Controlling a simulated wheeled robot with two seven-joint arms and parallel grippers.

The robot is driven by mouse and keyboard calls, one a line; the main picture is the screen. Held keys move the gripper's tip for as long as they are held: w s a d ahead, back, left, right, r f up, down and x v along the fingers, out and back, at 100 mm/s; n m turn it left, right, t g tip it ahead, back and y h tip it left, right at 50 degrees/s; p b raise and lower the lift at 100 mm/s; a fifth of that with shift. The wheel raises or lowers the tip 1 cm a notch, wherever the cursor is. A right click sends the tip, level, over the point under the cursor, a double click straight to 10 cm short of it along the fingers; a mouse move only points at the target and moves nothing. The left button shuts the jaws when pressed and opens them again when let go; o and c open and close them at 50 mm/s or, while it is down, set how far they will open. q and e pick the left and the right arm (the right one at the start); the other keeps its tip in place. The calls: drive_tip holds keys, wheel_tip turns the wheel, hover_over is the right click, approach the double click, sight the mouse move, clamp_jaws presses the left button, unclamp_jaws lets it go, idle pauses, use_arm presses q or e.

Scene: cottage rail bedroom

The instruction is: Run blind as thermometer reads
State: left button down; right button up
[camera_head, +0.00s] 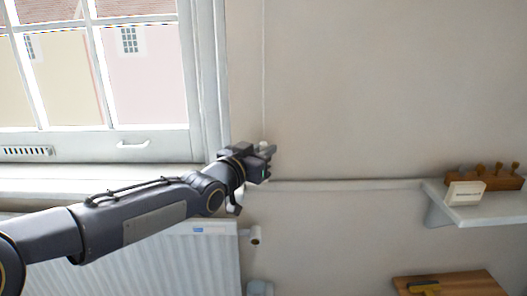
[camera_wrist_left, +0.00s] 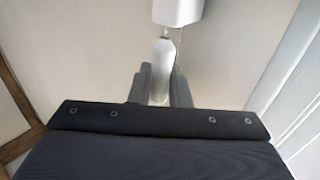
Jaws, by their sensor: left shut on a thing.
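My left gripper (camera_head: 268,153) is in front of the wall just right of the window. A thin pale cord (camera_head: 263,70) runs down the wall to it. In the left wrist view, its two dark fingers (camera_wrist_left: 160,76) are closed around a white, bottle-shaped pull (camera_wrist_left: 162,50), with a thin line at its narrow tip. The pull's lower part is hidden by the gripper. The window (camera_head: 110,80) shows bare panes; no blind fabric is in view. I cannot make out a thermometer. My right gripper is not in view.
A white radiator (camera_head: 195,250) with a valve (camera_head: 255,235) stands below the sill. A wall shelf (camera_head: 480,212) at right holds a small white card (camera_head: 465,194) and a wooden peg rack (camera_head: 490,180). A wooden surface (camera_head: 465,284) is below. A white box (camera_wrist_left: 178,12) is beyond the pull.

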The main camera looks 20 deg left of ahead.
use_arm(q)
drive_tip(key=shift+f, duration=0.4)
drive_tip(key=c, duration=1.7)
unclamp_jaws()
drive_tip(key=shift+o, duration=1.5)
drive_tip(key=shift+r, duration=0.15)
drive_tip(key=shift+s+r, duration=0.1)
drive_tip(key=p+v, duration=0.2)
drive_tip(key=v, duration=0.5)
drive_tip(key=shift+s, duration=0.3)
